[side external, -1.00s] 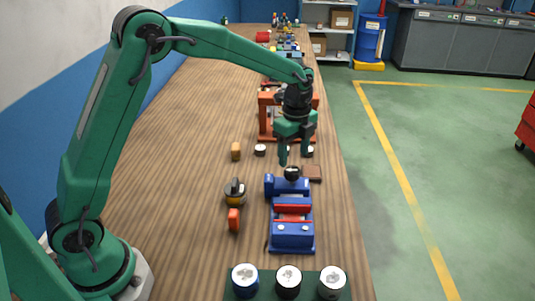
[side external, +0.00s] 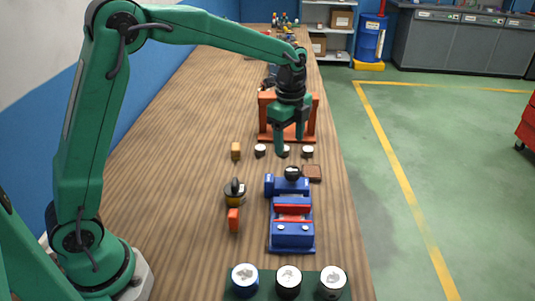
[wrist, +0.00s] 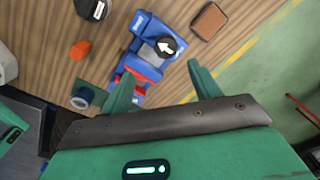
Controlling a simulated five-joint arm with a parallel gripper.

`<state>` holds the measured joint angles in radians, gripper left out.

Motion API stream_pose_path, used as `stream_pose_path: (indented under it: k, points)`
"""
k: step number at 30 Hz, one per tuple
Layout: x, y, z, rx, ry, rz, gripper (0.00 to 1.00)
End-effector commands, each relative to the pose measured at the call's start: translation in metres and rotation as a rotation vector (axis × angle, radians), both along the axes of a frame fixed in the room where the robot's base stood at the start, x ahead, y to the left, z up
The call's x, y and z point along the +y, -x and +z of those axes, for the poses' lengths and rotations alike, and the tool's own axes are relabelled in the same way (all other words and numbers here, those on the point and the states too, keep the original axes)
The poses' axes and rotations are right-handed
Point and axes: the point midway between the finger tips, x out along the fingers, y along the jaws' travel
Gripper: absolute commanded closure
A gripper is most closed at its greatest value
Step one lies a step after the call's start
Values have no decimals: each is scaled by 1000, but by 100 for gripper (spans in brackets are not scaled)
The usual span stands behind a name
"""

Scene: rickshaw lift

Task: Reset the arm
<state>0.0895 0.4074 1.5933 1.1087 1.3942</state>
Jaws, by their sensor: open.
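My green gripper (side external: 290,138) hangs from the arm over the wooden bench, pointing down, open and with nothing seen between its fingers. In the side view it is just beyond a blue vise (side external: 291,232) with red jaws. A dark round knob (side external: 292,173) sits at the vise's far end, below and nearer than the fingertips. In the wrist view the two fingers (wrist: 160,85) are spread apart, with the vise (wrist: 150,52) and the knob with a white arrow (wrist: 166,45) beyond them.
An orange frame (side external: 268,115) stands behind my gripper. Several small white-topped cylinders (side external: 260,150) lie near it. White-topped cans (side external: 288,276) stand in front.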

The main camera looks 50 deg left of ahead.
Motion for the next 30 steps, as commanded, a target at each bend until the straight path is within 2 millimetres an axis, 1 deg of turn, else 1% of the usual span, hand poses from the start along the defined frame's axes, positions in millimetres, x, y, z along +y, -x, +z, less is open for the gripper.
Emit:
stream_pose_path:
  k: [1, 6, 15, 24, 30]
  points:
    - [2, 6, 9, -15, 3, 35, 38]
    - [8, 31, 33, -61, 16, 184, 38]
    - [19, 83, 69, -145, 59, 471, 38]
    - [29, 137, 90, -224, 124, 753, 38]
    - [34, 174, 94, -270, 180, 940, 38]
